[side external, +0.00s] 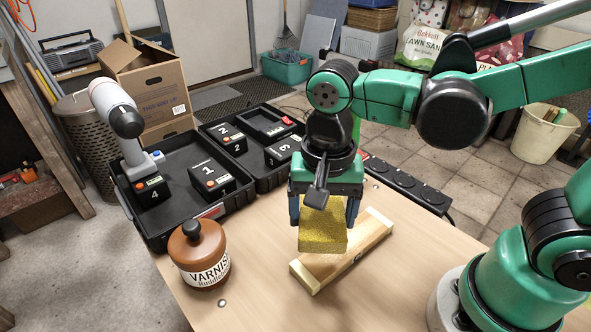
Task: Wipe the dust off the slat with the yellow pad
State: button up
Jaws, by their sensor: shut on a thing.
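The yellow pad (323,229) is held upright between the fingers of my gripper (324,215), which is shut on it. The wooden slat (345,255) lies diagonally on the workbench, with paler ends. The pad hangs over the slat's left half and hides part of it. I cannot tell whether the pad's lower edge touches the slat. No dust can be made out clearly on the slat at this size.
A brown varnish pot (199,254) with a dark knob stands left of the slat. A black case (180,195) with numbered battery blocks lies behind it. A black power strip (407,184) runs along the back right. The workbench (262,300) is bare at the front.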

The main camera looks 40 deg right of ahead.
aim_at(367, 223)
jog(key=shift+d, duration=0.1)
jog(key=shift+f, duration=3.9)
jog(key=shift+d, duration=0.35)
jog(key=shift+c, duration=0.5)
jog(key=shift+d+f, duration=0.15)
jog(key=shift+d, duration=1.35)
jog(key=shift+s+d, duration=0.15)
jog(key=shift+d, duration=1.75)
jog(key=shift+s+d, duration=0.1)
jog(key=shift+d, duration=1.8)
jog(key=shift+w+a, duration=0.15)
jog(key=shift+a, duration=2.65)
jog(key=shift+w+a, duration=0.1)
jog(key=shift+a, duration=2.7)
jog(key=shift+a+r, duration=0.1)
jog(key=shift+r, duration=4)
